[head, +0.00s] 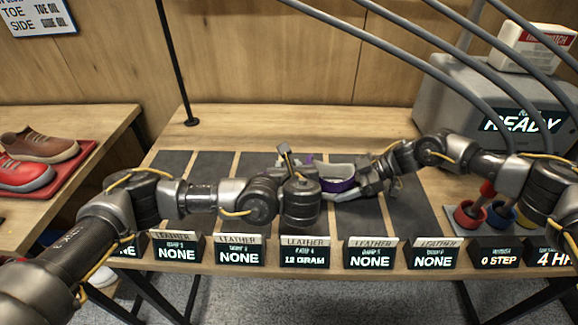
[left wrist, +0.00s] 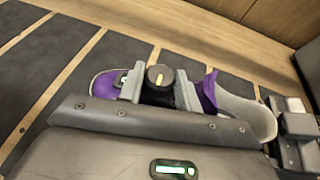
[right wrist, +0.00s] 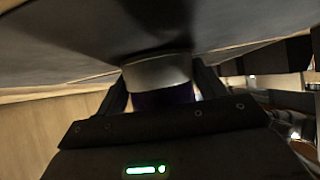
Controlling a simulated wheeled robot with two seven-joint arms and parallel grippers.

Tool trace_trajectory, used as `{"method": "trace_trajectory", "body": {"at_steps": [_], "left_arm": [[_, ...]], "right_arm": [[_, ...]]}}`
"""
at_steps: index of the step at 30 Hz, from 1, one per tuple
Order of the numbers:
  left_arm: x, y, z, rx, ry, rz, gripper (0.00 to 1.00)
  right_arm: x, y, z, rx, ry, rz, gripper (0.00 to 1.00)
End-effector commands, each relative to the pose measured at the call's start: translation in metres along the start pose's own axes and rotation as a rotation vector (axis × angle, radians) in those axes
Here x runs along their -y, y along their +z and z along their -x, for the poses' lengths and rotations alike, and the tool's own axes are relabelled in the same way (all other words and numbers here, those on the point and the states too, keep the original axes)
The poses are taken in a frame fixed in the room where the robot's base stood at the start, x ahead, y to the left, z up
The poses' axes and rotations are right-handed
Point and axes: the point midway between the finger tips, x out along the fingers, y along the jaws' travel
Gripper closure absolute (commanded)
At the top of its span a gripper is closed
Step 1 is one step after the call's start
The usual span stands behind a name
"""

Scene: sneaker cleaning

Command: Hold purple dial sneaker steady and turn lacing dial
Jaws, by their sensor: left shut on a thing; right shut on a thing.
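The purple sneaker (head: 340,184) with a grey collar sits on a dark mat in the middle of the table, partly hidden by my left arm. The left wrist view shows its purple toe (left wrist: 103,82) and its grey heel (left wrist: 247,112). The black round lacing dial (left wrist: 160,76) has a yellow mark. My left gripper (left wrist: 159,88) is shut on the dial, one finger on each side. My right gripper (head: 368,180) is shut on the heel end. The right wrist view shows the grey and purple heel (right wrist: 158,75) between its fingers.
Several display signs (head: 305,253) line the table's front edge. A grey machine reading READY (head: 450,100) and coloured cups (head: 470,214) stand at the right. A red tray (head: 80,160) with brown and red shoes lies on the left table. Dark mats beside the sneaker are bare.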

Motion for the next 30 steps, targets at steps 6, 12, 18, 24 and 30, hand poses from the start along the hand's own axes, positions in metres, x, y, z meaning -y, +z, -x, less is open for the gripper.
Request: {"method": "trace_trajectory", "body": {"at_steps": [6, 12, 18, 24, 30], "left_arm": [[-0.0002, -0.0002, -0.0003, 0.0, 0.0, 0.0, 0.48], [0.001, -0.0002, 0.0002, -0.001, -0.003, -0.001, 0.44], [0.0018, -0.0003, 0.0006, -0.001, -0.006, -0.001, 0.44], [0.0023, -0.0005, 0.0009, -0.001, -0.007, -0.001, 0.44], [0.001, -0.0005, 0.0003, -0.001, -0.054, -0.021, 0.44]], "right_arm": [[0.0006, -0.0001, -0.0006, 0.0, -0.002, 0.0, 0.61], [0.001, -0.0004, -0.0008, -0.001, -0.003, 0.001, 0.61], [0.0014, -0.0008, -0.0013, -0.002, -0.004, 0.002, 0.61], [0.0017, -0.0013, -0.0019, -0.003, -0.006, 0.002, 0.61], [0.002, -0.0017, -0.0025, -0.003, -0.007, 0.002, 0.61]]}}
